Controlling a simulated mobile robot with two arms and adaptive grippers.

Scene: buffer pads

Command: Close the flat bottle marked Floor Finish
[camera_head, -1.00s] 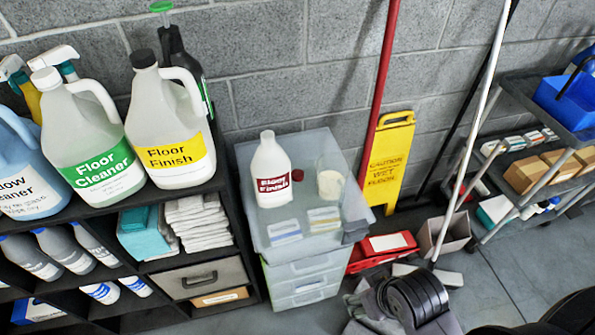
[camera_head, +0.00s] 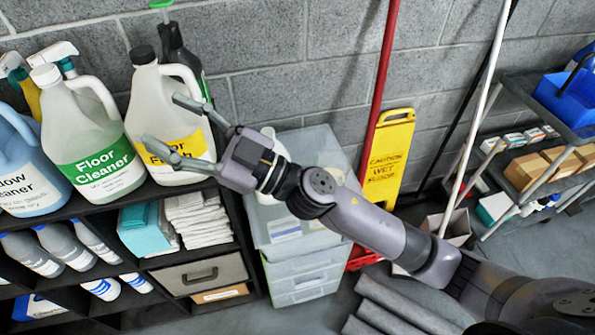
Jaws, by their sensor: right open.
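A white bottle (camera_head: 279,150) stands on the clear drawer unit. Now my right arm covers most of it, so only its upper part shows; a second before, its red label read Floor Finish and a red cap lay beside it. That cap is now hidden behind my arm. A large jug (camera_head: 150,92) with a yellow Floor Finish label and a black cap stands on the shelf. My right gripper (camera_head: 168,125) is open and empty, its fingers overlapping this jug in the picture; I cannot tell whether they touch it. My left gripper is not in view.
A Floor Cleaner jug (camera_head: 82,125) and spray bottles stand left on the dark shelf (camera_head: 125,215). The clear drawer unit (camera_head: 315,140) is partly behind my arm. A red pole (camera_head: 381,90), a yellow wet-floor sign (camera_head: 390,155) and a cart (camera_head: 520,90) are at right.

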